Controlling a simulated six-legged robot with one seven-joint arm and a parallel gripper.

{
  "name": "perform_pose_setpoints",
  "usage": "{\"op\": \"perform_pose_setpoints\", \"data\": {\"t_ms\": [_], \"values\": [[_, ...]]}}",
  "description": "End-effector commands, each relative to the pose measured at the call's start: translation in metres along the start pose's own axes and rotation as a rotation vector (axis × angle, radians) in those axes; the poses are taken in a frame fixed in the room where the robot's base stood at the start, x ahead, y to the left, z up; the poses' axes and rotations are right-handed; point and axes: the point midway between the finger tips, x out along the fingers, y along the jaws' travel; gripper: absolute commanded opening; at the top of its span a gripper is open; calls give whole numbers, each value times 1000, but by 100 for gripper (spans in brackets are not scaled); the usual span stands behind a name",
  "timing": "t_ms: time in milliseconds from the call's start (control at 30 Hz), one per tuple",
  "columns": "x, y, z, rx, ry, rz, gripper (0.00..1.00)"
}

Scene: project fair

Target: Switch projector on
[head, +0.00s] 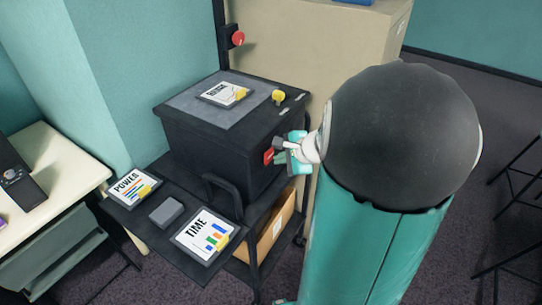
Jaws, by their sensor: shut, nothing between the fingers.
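A black box-shaped unit (215,140), which looks like the projector, stands on a dark cart. A red switch or button (268,157) shows on its right-hand side face. My gripper (280,151) is shut and empty, with its tips at that side face, right beside the red part. I cannot tell whether they touch it, or which position the switch is in. A yellow knob (278,97) and a small card (225,94) sit on the unit's top. My arm covers the area to the right of the unit.
The cart's front shelf holds a POWER card (133,187), a grey block (166,212) and a TIME card (207,236). A cardboard box (272,235) is below. A red button (238,38) is on a post behind. A white table (50,175) stands left.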

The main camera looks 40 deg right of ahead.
Motion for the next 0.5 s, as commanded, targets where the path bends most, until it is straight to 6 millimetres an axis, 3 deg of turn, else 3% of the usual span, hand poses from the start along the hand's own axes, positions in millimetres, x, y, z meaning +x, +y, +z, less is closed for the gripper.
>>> {"op": "perform_pose_setpoints", "data": {"t_ms": [500], "values": [[6, -4, 4, 0, 0, 0, 0]]}}
